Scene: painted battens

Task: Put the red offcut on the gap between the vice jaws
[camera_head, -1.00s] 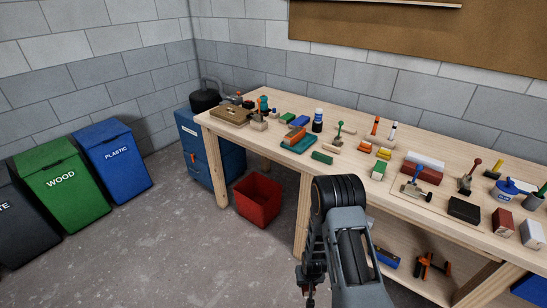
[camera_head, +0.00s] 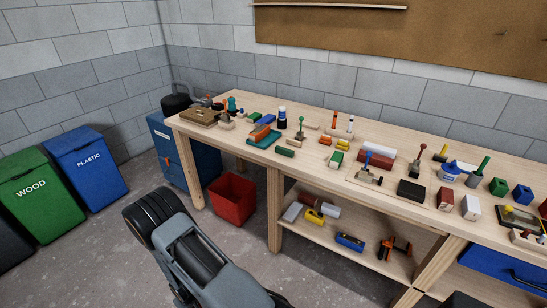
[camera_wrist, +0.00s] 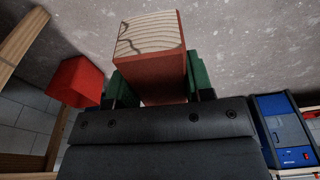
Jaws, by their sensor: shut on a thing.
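My gripper (camera_wrist: 157,82) shows in the wrist view, its green finger pads shut on both sides of the red offcut (camera_wrist: 163,72). The offcut is a block with painted red sides and a bare wood-grain end facing up in the picture. It is held clear, with grey floor behind it. In the head view my arm crosses the lower left, and the gripper and offcut are hidden or out of frame. I cannot make out the vice jaws or their gap for certain among the items on the workbench (camera_head: 225,140).
The workbench top is crowded with blocks, clamps and bottles, including a long red-brown block (camera_head: 377,160) and a black block (camera_head: 411,191). A red bin (camera_head: 232,199) stands on the floor. A green wood bin (camera_head: 40,193) and a blue plastic bin (camera_head: 86,167) stand at left.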

